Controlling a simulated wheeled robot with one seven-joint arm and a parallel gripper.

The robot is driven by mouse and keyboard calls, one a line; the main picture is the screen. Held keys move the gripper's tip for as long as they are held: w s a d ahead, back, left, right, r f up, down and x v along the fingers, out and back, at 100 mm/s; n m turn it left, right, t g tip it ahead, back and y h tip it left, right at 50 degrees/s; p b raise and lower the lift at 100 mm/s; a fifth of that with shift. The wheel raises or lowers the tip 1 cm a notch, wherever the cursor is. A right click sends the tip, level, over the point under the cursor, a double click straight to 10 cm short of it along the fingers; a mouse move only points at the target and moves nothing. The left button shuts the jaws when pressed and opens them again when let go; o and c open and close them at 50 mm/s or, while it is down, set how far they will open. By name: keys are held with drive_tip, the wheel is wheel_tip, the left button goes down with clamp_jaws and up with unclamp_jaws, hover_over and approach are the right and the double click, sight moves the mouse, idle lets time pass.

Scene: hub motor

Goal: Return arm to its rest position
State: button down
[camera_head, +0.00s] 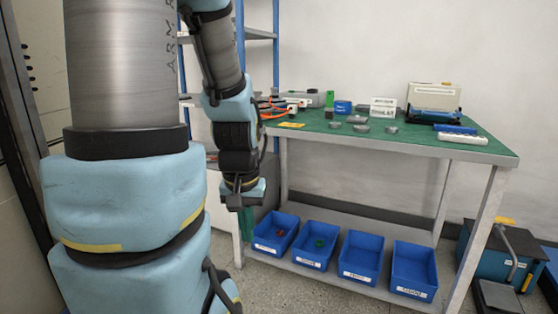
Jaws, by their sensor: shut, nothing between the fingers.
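My arm, light blue and grey, fills the left of the head view and bends down at the elbow. My gripper (247,222) hangs pointing down at the left front of the workbench, left of the blue bins. Its fingers look dark green and close together, with nothing seen held between them. The gripper is small in the picture and its tips are partly hard to make out.
The workbench (430,147) has a green top with several small metal parts, boxes and tools. Several blue bins (413,270) stand on its lower shelf. A blue shelf rack (262,34) stands behind my arm. A blue toolbox (485,255) sits at the right on the floor.

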wheel_tip(320, 180, up, 24)
drive_tip(key=p, duration=2.1)
drive_tip(key=shift+p, duration=0.35)
